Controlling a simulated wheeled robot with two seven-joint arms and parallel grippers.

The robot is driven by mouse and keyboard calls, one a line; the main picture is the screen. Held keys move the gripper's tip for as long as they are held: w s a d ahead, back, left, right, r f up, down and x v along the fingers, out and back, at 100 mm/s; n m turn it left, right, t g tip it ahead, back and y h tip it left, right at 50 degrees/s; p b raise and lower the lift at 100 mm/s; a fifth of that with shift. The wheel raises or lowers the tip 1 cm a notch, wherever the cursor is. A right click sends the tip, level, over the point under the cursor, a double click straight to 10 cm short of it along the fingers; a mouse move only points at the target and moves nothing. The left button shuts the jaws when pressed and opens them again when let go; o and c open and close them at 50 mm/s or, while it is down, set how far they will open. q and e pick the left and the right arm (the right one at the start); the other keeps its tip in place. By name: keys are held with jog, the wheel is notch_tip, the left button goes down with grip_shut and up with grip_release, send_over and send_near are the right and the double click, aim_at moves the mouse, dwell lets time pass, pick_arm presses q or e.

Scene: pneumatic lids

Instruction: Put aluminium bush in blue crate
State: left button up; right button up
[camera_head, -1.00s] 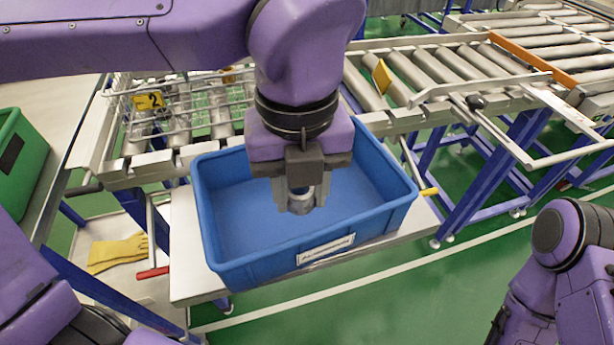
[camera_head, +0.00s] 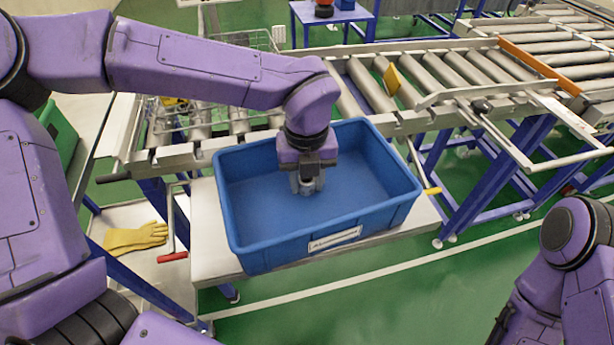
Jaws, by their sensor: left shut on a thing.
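The blue crate (camera_head: 258,250) stands on a pale bench in the middle of the view, with a white label on its front wall. My left gripper (camera_head: 308,187) points down inside the crate's outline, near the crate's middle. It is shut on the aluminium bush (camera_head: 308,184), a small grey metal piece mostly hidden between the fingers. I cannot tell whether the bush touches the crate floor. The visible crate floor around it is bare. Of my right arm only purple links show at the lower right; its gripper is out of view.
A roller conveyor (camera_head: 440,75) runs behind the crate to the upper right. A wire basket (camera_head: 190,115) is at the back left. Yellow gloves (camera_head: 135,238) lie on a lower shelf at left. A green crate (camera_head: 60,130) is at the far left. A red-handled lever (camera_head: 173,257) stands left of the crate.

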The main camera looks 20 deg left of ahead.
aim_at(307, 180)
pick_arm(q)
jog(key=shift+s+f, duration=0.15)
jog(key=o, duration=1)
notch_tip(307, 180, up, 12)
jog(key=shift+r, duration=0.25)
